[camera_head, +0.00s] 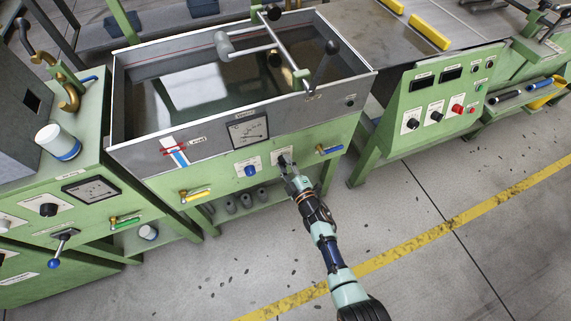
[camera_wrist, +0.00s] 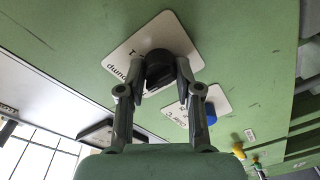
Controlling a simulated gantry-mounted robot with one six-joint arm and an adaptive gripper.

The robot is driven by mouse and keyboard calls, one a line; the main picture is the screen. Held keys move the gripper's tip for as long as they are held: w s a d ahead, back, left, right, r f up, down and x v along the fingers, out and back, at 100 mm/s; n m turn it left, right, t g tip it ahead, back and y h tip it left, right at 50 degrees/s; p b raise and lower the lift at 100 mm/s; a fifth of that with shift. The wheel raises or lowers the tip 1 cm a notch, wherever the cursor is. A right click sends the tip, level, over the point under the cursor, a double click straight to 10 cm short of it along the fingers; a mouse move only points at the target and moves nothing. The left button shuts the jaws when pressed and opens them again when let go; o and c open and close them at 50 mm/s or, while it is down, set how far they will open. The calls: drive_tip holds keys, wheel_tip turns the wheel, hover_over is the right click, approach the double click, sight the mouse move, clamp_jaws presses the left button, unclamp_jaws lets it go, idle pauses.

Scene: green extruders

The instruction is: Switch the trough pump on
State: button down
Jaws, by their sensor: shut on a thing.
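The black pump knob (camera_head: 282,159) sits on a white label plate on the green front panel below the water trough (camera_head: 215,143). My gripper (camera_head: 287,172) reaches up to it from the lower right. In the wrist view the knob (camera_wrist: 160,68) is between the two fingertips of my gripper (camera_wrist: 163,74), which are shut on its sides. The plate's lettering is partly covered by the fingers; part of "pump" shows. The knob's exact pointer angle is hard to tell.
A blue-handled valve (camera_head: 328,149) is to the right, a yellow-handled one (camera_head: 196,195) to the left. A gauge (camera_head: 247,130) is above.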

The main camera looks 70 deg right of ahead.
drive_tip(key=shift+m, duration=0.5)
drive_tip(key=m, duration=0.4)
drive_tip(key=shift+m, duration=0.4)
drive_tip(key=m+h, duration=0.1)
drive_tip(key=m, duration=0.5)
drive_tip(key=shift+m, duration=0.3)
drive_tip(key=c, duration=0.8)
unclamp_jaws()
drive_tip(key=shift+f, duration=0.1)
